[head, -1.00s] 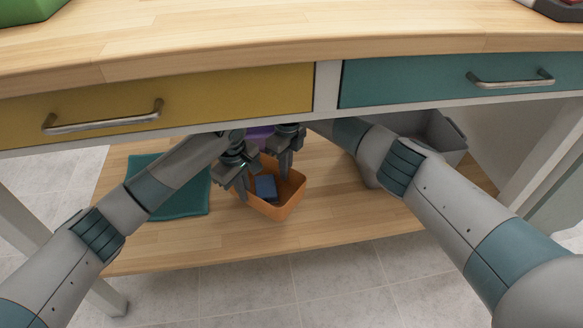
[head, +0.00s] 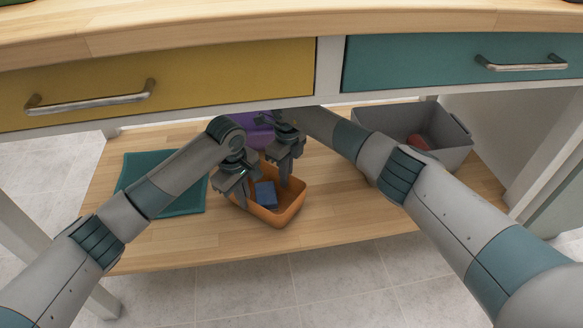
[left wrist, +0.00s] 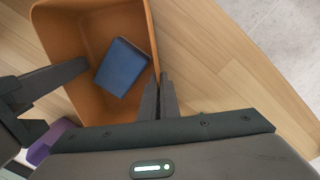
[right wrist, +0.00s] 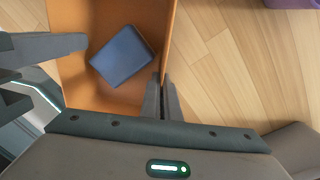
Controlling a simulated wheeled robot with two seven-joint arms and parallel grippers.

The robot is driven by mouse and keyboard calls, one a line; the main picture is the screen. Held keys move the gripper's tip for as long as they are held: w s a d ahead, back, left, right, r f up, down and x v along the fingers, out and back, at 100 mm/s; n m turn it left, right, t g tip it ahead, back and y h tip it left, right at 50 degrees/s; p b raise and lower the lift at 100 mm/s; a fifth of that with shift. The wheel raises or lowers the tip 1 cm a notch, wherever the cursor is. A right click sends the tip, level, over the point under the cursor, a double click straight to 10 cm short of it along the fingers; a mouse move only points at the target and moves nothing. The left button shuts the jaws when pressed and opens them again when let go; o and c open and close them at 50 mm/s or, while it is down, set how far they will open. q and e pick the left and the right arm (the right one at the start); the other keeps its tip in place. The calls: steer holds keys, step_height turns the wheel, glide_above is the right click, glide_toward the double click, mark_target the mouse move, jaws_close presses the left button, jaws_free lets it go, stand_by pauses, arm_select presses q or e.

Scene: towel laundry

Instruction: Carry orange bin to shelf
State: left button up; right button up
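The orange bin (head: 276,214) is below the drawers, over the lower wooden shelf (head: 340,222). I cannot tell whether it touches the board. A folded blue cloth (head: 266,193) lies inside it and also shows in the left wrist view (left wrist: 122,66) and right wrist view (right wrist: 122,56). My left gripper (head: 240,200) is at the bin's left side, its fingers closed around the wall (left wrist: 160,98). My right gripper (head: 285,178) is at the back right side, its fingers closed around that wall (right wrist: 163,98). The gripped wall sections are partly hidden by the fingers.
A teal towel (head: 182,199) lies on the shelf to the left. A grey bin (head: 450,158) with a red item (head: 418,143) stands back right. A purple object (head: 258,134) is behind my grippers. The yellow drawer (head: 220,78) and teal drawer (head: 410,68) hang close above my arms.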

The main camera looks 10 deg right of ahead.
arm_select(q)
steer(key=o, duration=0.4)
arm_select(e)
steer(key=o, duration=0.4)
arm_select(q)
steer(key=shift+o, duration=0.2)
steer(key=shift+r, duration=0.1)
arm_select(e)
steer(key=shift+o, duration=0.2)
arm_select(q)
step_height(320, 180, up, 12)
steer(key=shift+s+a, duration=0.25)
steer(key=shift+s, duration=0.1)
arm_select(e)
steer(key=shift+r, duration=0.15)
step_height(320, 180, up, 12)
steer(key=shift+w+d, duration=0.3)
steer(key=shift+w, duration=0.05)
steer(key=shift+f, duration=0.2)
